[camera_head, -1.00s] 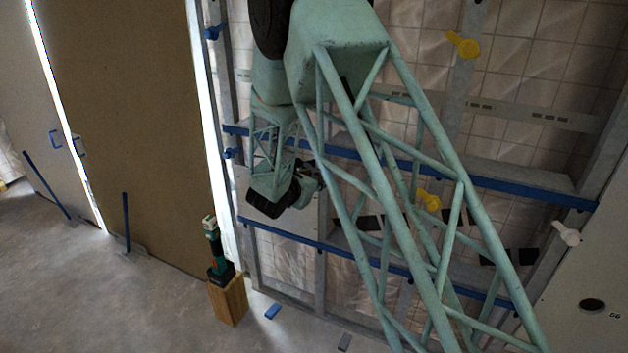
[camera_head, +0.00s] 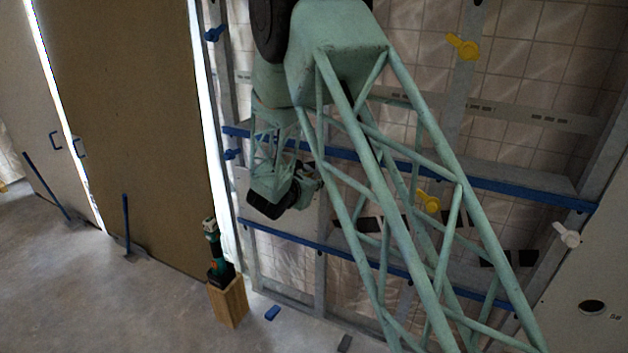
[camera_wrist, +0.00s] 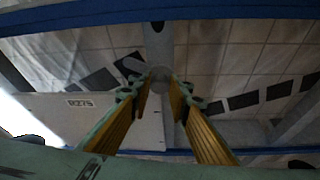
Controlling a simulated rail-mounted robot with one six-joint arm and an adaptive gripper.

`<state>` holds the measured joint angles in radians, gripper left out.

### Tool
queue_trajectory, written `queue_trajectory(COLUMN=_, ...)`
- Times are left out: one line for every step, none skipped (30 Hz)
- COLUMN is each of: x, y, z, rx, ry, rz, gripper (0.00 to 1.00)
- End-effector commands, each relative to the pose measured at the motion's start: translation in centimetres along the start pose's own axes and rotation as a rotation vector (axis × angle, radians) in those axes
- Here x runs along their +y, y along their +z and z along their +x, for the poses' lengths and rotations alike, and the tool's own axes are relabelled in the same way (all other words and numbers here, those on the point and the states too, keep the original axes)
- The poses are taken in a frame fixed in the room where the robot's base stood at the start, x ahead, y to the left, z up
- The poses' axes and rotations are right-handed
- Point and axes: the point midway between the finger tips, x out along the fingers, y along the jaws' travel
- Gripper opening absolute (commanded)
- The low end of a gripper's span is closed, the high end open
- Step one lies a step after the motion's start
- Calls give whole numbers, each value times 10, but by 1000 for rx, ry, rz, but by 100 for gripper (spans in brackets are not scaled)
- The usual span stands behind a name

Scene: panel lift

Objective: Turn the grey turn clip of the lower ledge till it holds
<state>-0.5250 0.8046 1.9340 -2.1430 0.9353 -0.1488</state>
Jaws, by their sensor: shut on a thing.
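The grey turn clip (camera_wrist: 160,73) shows in the wrist view on a grey upright, between the tips of my gripper (camera_wrist: 161,88). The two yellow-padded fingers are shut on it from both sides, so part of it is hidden. A pale panel (camera_wrist: 90,108) marked R275 lies left of the clip. In the head view this panel (camera_head: 285,222) stands above the lower blue-edged ledge (camera_head: 345,255). My gripper (camera_head: 310,182) is small there and partly hidden by my wrist, and the clip cannot be made out.
An upper blue-edged ledge (camera_head: 480,183) crosses the frame. Yellow clips (camera_head: 463,46) and a white clip (camera_head: 567,234) sit on other uprights. A green-and-black tool (camera_head: 217,255) stands on a wooden block (camera_head: 229,302) on the floor. Dark patches (camera_wrist: 248,101) line the wall behind.

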Motion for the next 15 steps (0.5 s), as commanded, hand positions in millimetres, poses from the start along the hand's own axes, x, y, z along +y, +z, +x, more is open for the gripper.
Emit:
queue_trajectory(x=0, y=0, z=0, rx=0, ry=-2, rz=-6, gripper=7)
queue_trajectory(x=1, y=0, z=0, rx=0, ry=-4, rz=-11, gripper=7)
queue_trajectory(x=1, y=1, z=0, rx=0, ry=-7, rz=-18, gripper=7)
queue_trajectory(x=1, y=1, z=0, rx=0, ry=-10, rz=-24, gripper=7)
queue_trajectory(x=1, y=1, z=0, rx=0, ry=-13, rz=-30, gripper=7)
queue_trajectory(x=1, y=1, z=0, rx=0, ry=-17, rz=-41, gripper=7)
queue_trajectory(x=1, y=1, z=0, rx=0, ry=-21, rz=-49, gripper=7)
queue_trajectory(x=2, y=1, z=-1, rx=0, ry=-24, rz=-59, gripper=7)
queue_trajectory(x=2, y=2, z=-1, rx=0, ry=-30, rz=-73, gripper=7)
queue_trajectory(x=2, y=2, z=-1, rx=0, ry=-35, rz=-83, gripper=7)
queue_trajectory(x=2, y=2, z=-1, rx=0, ry=-40, rz=-96, gripper=7)
queue_trajectory(x=2, y=2, z=-1, rx=0, ry=-46, rz=-113, gripper=7)
queue_trajectory(x=3, y=2, z=-1, rx=0, ry=-52, rz=-126, gripper=7)
queue_trajectory(x=3, y=2, z=-1, rx=0, ry=-58, rz=-141, gripper=7)
queue_trajectory(x=3, y=2, z=-1, rx=0, ry=-66, rz=-160, gripper=7)
